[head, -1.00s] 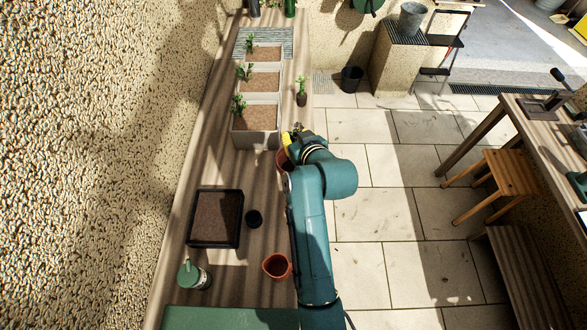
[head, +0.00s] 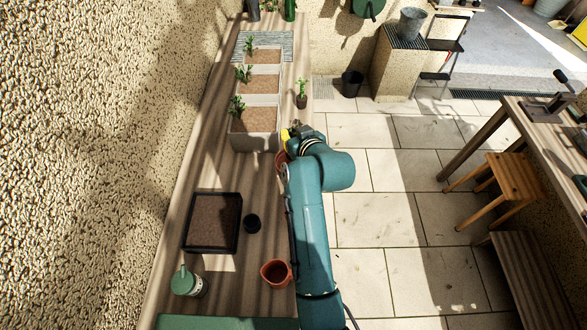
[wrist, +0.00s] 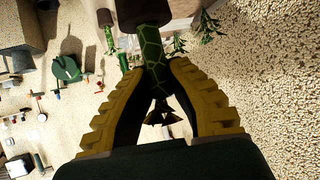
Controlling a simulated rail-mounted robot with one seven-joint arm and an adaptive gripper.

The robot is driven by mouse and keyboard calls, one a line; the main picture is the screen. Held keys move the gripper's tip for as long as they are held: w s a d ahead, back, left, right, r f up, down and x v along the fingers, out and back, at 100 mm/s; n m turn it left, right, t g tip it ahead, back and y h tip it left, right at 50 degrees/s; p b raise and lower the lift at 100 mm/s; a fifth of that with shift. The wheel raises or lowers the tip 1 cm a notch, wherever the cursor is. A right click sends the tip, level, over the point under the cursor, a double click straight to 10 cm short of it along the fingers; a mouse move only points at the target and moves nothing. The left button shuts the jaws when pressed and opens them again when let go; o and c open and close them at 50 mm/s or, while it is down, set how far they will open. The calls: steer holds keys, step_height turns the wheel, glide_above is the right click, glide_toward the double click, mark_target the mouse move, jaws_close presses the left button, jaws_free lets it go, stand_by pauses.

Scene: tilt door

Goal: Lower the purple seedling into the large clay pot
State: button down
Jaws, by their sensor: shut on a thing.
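My gripper (head: 289,133) is over the right edge of the bench in the head view, its yellow fingers partly hidden by my arm. In the wrist view my gripper (wrist: 155,68) is shut on the green stem of the purple seedling (wrist: 153,46). Its brown root plug (wrist: 140,12) is cut off by the top edge, and dark leaves (wrist: 164,112) show between the fingers. The held plant cannot be made out in the head view. One clay pot (head: 282,162) is partly hidden beside and below my gripper. Another clay pot (head: 276,272) stands nearer, empty-looking. I cannot tell which is larger.
A grey planter (head: 256,143) with soil and green plants runs along the bench beyond the pots. Another seedling (head: 302,95) stands to its right.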

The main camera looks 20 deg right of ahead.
steer(key=shift+f+b, duration=2.35)
steer(key=shift+f, duration=1.45)
steer(key=shift+f+b, duration=1.4)
steer(key=shift+f, duration=0.65)
steer(key=c, duration=1.1)
jaws_free()
